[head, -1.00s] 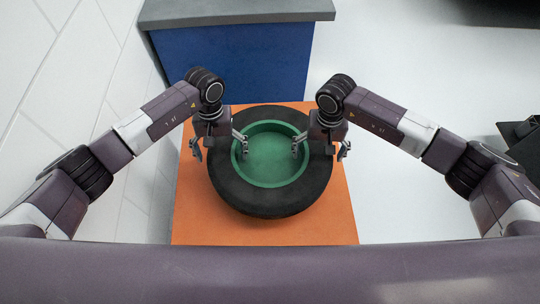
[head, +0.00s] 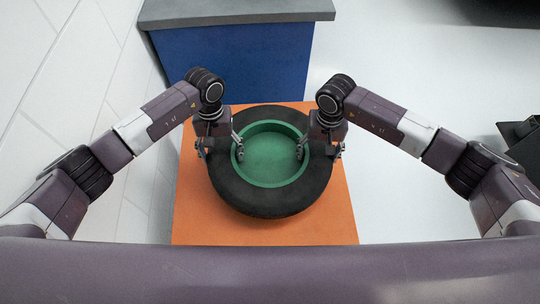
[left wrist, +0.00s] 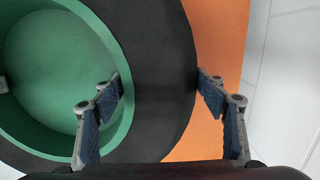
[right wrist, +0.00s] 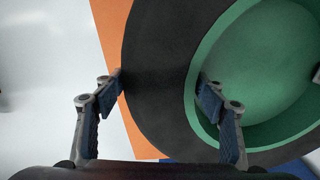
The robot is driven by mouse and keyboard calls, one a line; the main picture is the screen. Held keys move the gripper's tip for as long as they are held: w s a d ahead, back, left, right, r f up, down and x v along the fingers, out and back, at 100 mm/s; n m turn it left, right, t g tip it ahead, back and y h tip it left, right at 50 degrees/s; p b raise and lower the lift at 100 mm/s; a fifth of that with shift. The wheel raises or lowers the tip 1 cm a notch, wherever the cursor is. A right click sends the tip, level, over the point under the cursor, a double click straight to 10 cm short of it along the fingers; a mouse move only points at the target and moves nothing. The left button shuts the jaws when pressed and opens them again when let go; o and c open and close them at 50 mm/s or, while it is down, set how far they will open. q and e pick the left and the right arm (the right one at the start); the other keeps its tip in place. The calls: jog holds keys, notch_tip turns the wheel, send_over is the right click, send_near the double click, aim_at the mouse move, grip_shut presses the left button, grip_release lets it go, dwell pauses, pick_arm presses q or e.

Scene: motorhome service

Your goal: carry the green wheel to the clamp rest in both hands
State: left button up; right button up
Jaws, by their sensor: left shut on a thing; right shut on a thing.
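The green wheel (head: 270,160) lies flat, its green hub ringed by a black tyre (head: 268,205). It rests over an orange surface (head: 200,228). My left gripper (head: 220,150) is shut across the tyre's left side, one finger inside the green hub rim and one outside; the left wrist view shows the tyre between its fingers (left wrist: 160,85). My right gripper (head: 320,152) grips the tyre's right side the same way, seen also in the right wrist view (right wrist: 160,82). I cannot make out the clamp rest in these views.
A blue cabinet (head: 235,65) with a grey top (head: 240,12) stands beyond the orange surface. A white panelled wall (head: 60,60) is close on the left. Pale floor (head: 420,210) is open on the right, with a dark object (head: 522,140) at the right edge.

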pick_arm(q)
jog(key=shift+w+d+r, duration=0.1)
jog(key=shift+w+r, duration=0.1)
pick_arm(e)
jog(key=shift+w+r, duration=0.2)
pick_arm(q)
jog(key=shift+r+p, duration=0.15)
jog(key=shift+p, duration=0.15)
pick_arm(e)
jog(key=shift+r, duration=0.15)
